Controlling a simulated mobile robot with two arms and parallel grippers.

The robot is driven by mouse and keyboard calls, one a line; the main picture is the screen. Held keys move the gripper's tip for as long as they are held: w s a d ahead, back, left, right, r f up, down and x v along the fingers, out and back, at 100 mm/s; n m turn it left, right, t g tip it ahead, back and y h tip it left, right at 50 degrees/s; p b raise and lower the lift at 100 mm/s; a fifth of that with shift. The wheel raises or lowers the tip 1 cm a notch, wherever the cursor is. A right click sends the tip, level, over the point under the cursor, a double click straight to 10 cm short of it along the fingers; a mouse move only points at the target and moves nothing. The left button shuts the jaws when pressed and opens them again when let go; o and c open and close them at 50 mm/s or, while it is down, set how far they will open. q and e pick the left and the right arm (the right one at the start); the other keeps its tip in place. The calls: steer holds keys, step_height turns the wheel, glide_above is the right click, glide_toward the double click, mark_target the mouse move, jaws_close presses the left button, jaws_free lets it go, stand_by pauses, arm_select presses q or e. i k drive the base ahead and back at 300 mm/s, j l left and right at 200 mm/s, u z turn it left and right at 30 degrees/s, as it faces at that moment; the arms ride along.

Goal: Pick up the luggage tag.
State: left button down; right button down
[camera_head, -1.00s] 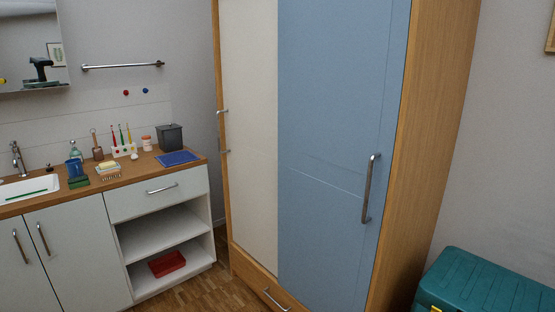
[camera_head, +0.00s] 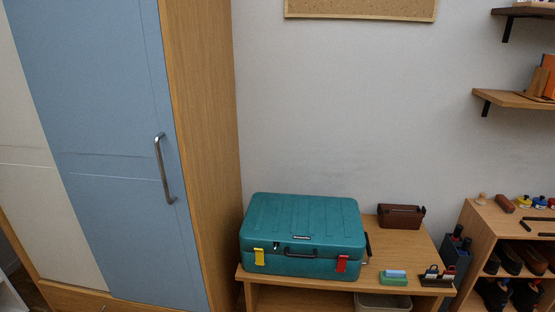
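A teal hard case (camera_head: 305,215) lies closed on a wooden bench (camera_head: 400,245). A yellow piece (camera_head: 259,256) is on the left of its front face and a red piece (camera_head: 342,263) is on the right. I cannot tell whether either is a luggage tag or a latch. A dark handle (camera_head: 300,254) is between them. A small dark item (camera_head: 367,243) is at the case's right side, too small to identify. Neither of my grippers is in view.
A wardrobe with a blue door (camera_head: 100,130) stands at the left. A brown box-like bag (camera_head: 401,215), a green and blue block (camera_head: 394,278) and small dark items (camera_head: 437,274) are on the bench. A shoe rack (camera_head: 490,225) and wall shelves (camera_head: 520,98) are at the right.

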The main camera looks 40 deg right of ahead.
mark_target(447, 274)
steer(key=k+l+z, duration=0.15)
steer(key=k+l, duration=0.55)
steer(key=l, duration=0.1)
